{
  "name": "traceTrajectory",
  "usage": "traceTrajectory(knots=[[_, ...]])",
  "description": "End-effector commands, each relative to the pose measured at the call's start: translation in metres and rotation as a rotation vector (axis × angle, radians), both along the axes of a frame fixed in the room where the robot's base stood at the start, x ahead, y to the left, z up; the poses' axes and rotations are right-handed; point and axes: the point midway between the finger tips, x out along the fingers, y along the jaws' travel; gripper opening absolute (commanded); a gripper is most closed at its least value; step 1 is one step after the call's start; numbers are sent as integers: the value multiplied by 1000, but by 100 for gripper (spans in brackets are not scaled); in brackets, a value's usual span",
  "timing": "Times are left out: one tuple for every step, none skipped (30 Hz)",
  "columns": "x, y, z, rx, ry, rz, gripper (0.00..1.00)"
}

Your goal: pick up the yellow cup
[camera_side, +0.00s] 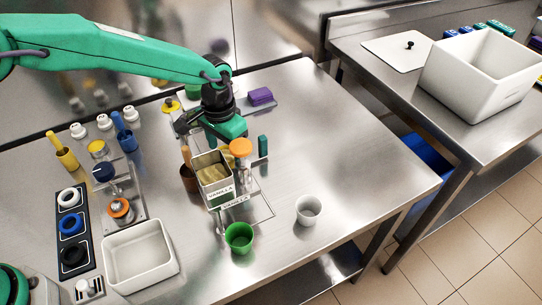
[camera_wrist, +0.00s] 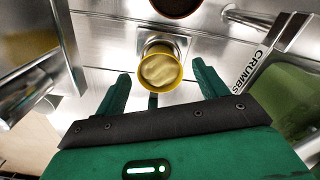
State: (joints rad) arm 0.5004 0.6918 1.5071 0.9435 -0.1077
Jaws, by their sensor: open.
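The yellow cup (camera_wrist: 160,68) shows in the wrist view, seen from above with a yellow rim and pale yellow contents. It stands on a square metal plate, upper middle, beyond the gap between my fingers. My gripper (camera_wrist: 162,88) is open and empty, one finger to each side of the gap. In the side view my gripper (camera_side: 225,135) hangs over the table behind the open vanilla box. I cannot make out the yellow cup for certain in the side view.
A dark brown cup (camera_wrist: 176,5) lies past the yellow cup. A box marked CRUMBS (camera_wrist: 262,60) is close on the right. In the side view stand the vanilla box (camera_side: 216,185), a green cup (camera_side: 239,238), a white cup (camera_side: 308,210) and a white tray (camera_side: 139,255).

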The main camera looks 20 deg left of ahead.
Motion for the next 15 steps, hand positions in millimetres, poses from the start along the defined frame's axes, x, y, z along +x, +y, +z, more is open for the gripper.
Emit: traceTrajectory(knots=[[0, 0, -7, 0, 1, 0, 72], [0, 0, -10, 0, 1, 0, 72], [0, 0, -13, 0, 1, 0, 72], [0, 0, -16, 0, 1, 0, 72], [0, 0, -18, 0, 0, 0, 72], [0, 0, -20, 0, 0, 0, 72], [0, 0, -20, 0, 0, 0, 72], [0, 0, -21, 0, 0, 0, 72], [0, 0, -21, 0, -1, 0, 72], [0, 0, -21, 0, -1, 0, 72], [0, 0, -21, 0, -1, 0, 72], [0, 0, -21, 0, -1, 0, 72], [0, 0, -21, 0, -1, 0, 72], [0, 0, -21, 0, -1, 0, 72], [0, 0, -21, 0, -1, 0, 72]])
